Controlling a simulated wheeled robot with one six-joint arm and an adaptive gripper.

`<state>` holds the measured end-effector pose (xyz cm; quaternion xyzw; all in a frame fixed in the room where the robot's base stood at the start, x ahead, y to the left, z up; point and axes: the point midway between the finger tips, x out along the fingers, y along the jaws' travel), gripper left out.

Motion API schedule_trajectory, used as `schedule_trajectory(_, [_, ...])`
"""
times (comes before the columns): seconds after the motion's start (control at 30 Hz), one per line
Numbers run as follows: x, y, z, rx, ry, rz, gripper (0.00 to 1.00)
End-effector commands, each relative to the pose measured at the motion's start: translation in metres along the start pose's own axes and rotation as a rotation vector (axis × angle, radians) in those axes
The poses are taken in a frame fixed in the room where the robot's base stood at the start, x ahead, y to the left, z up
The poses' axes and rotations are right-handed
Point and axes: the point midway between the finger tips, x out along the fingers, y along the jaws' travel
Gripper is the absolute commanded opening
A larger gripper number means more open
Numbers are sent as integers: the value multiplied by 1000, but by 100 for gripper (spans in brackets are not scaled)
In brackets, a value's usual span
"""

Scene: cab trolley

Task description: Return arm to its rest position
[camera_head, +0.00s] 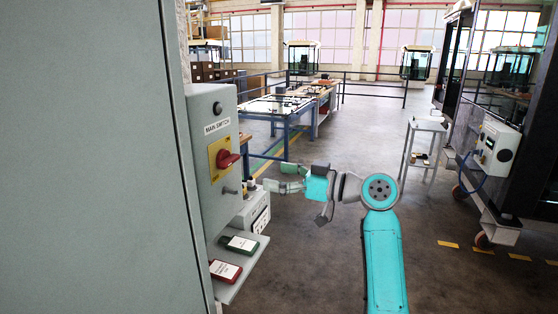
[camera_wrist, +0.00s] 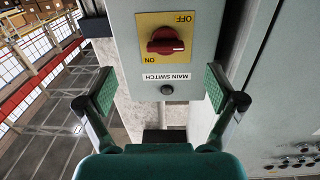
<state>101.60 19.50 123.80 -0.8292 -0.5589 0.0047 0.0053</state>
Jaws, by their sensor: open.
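My gripper (camera_head: 279,177) is open and empty, at the right of the grey main switch box (camera_head: 205,108) and pointing toward it. Its two green-padded fingers stand wide apart in the wrist view (camera_wrist: 160,90). The box also shows there (camera_wrist: 191,110), with the red rotary switch (camera_wrist: 165,41) on its yellow plate between OFF and ON marks. The red switch shows side-on in the head view (camera_head: 228,158). No finger touches it in the wrist view. My turquoise arm (camera_head: 383,250) is stretched out to the left at the picture's middle right.
A large grey cabinet (camera_head: 85,150) fills the left. Below the box, a shelf (camera_head: 231,289) holds a green-edged and a red-edged device. A blue-framed workbench (camera_head: 262,112) and a small white stand (camera_head: 427,125) are farther back. Open floor lies between them.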

Motion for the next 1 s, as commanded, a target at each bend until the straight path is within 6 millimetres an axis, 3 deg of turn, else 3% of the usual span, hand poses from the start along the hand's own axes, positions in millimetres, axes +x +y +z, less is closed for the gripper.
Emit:
schedule_trajectory(0.27, [-18,4,122,151,-17,193,93])
schedule_trajectory(0.47, [-43,-8,207,245,-31,346,93])
schedule_trajectory(0.7, [-84,-37,299,328,-53,524,93])
schedule_trajectory(1.0, [-146,-96,388,386,-84,731,93])
